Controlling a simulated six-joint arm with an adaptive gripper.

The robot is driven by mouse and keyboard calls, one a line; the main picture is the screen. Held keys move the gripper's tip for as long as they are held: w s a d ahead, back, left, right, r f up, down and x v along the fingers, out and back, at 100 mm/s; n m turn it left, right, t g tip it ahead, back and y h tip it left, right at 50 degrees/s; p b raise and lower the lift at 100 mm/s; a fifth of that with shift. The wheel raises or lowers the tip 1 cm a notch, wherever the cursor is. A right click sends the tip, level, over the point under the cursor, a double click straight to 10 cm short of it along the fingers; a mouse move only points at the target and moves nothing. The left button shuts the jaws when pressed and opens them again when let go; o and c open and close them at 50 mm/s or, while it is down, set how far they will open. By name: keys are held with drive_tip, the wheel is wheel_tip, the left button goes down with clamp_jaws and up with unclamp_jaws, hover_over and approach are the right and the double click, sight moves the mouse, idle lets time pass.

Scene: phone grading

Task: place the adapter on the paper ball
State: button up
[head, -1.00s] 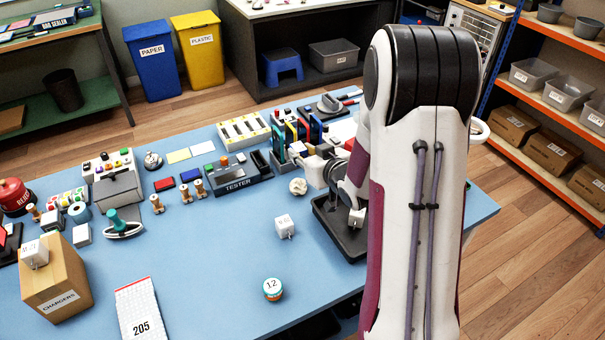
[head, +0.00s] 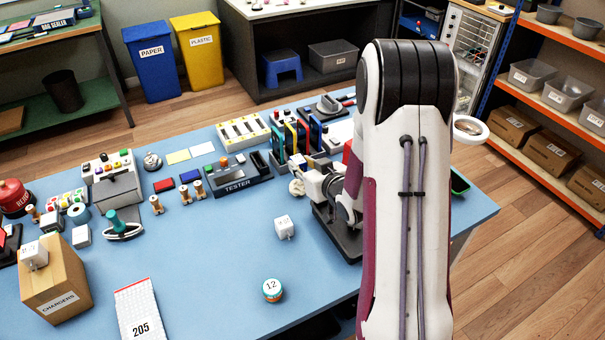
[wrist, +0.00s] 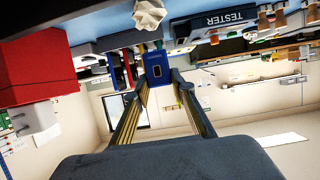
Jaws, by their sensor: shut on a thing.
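My gripper (wrist: 163,82) is shut on a small blue block with a dark port on its face, which looks like the adapter (wrist: 157,65). It holds it between the fingertips in the wrist view, where the room appears upside down. The crumpled white paper ball (wrist: 149,15) is at the top of that view, apart from the adapter. In the head view the paper ball (head: 297,187) is on the blue table, beside my wrist and partly covered by it. The held adapter cannot be made out in the head view.
A white charger cube (head: 285,227) and a round tin marked 12 (head: 272,290) stand on the table in front. The tester (head: 238,180) is left of the ball. A rack of coloured phones (head: 290,140) stands behind it. A black tray (head: 340,240) lies beneath my arm.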

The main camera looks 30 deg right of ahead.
drive_tip(key=shift+f, duration=1.6)
drive_tip(key=shift+f, duration=0.2)
drive_tip(key=o, duration=1)
drive_tip(key=shift+r, duration=0.15)
drive_tip(key=shift+v, duration=3.8)
drive_tip(key=shift+r, duration=0.15)
